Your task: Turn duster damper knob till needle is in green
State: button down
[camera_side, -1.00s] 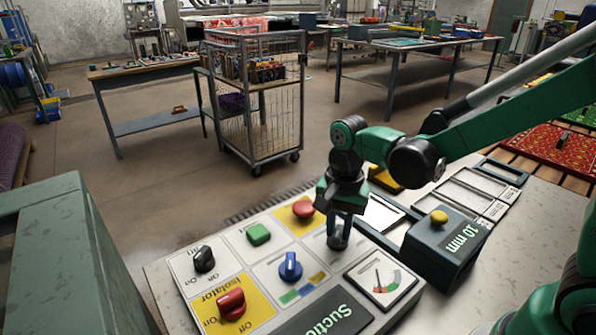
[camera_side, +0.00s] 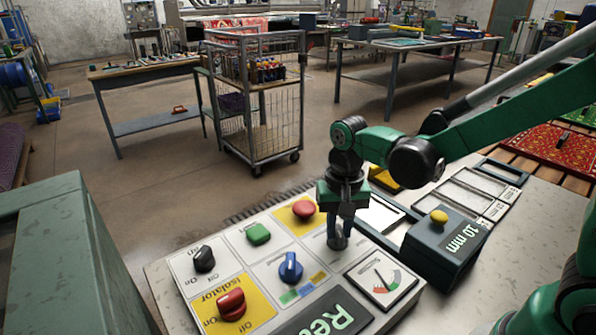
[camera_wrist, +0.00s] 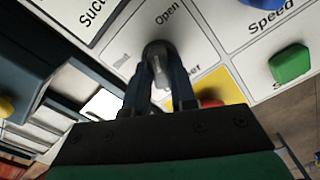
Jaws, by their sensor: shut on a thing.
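The damper knob (camera_wrist: 158,62) is a grey knob between the labels "Shut" and "Open" in the wrist view. My gripper (camera_side: 338,240) points down over the panel, and its two dark fingers (camera_wrist: 160,88) are shut on the knob. In the side view the fingers mostly hide the knob. The gauge (camera_side: 382,282) is a white square dial right of my gripper in the side view. The needle tip looks to be outside the green band.
On the same panel are a blue knob (camera_side: 290,267), a red isolator knob (camera_side: 231,305), a black switch (camera_side: 204,258), a green button (camera_side: 258,234) and a red button (camera_side: 303,209). A dark box with a yellow button (camera_side: 439,216) stands close to the right.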

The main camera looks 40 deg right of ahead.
aim_at(339, 231)
jog(key=shift+n, duration=1.2)
jog(key=c, duration=0.7)
grip_release()
jog(key=shift+r, duration=2.85)
